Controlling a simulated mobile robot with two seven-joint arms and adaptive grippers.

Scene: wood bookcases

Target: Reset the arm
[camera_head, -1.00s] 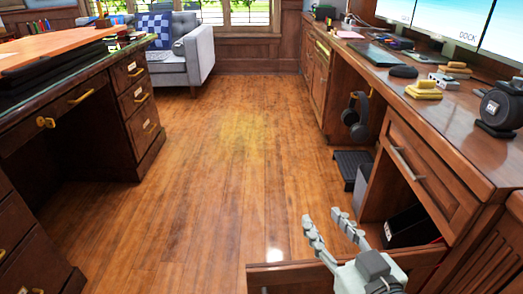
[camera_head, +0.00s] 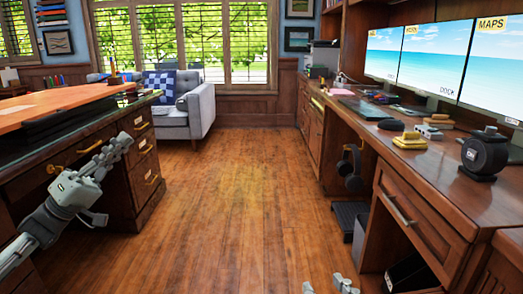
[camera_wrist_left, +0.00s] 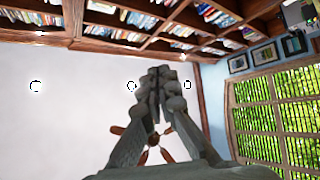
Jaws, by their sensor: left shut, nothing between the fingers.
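My left gripper (camera_head: 120,146) is raised at the left, in front of the dark desk drawers, with its fingers together and nothing between them. In the left wrist view its shut fingers (camera_wrist_left: 156,85) point up at the white ceiling. My right gripper (camera_head: 326,286) shows only its fingertips at the bottom edge. The two tips are apart, with no object visible between them; the rest of it is cut off.
A dark wooden desk (camera_head: 118,185) stands left and a long wooden counter (camera_head: 425,165) with monitors (camera_head: 400,55) stands right. Headphones (camera_head: 350,167) hang under the counter. A grey armchair (camera_head: 185,110) is at the back. The wooden floor (camera_head: 235,200) between is clear.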

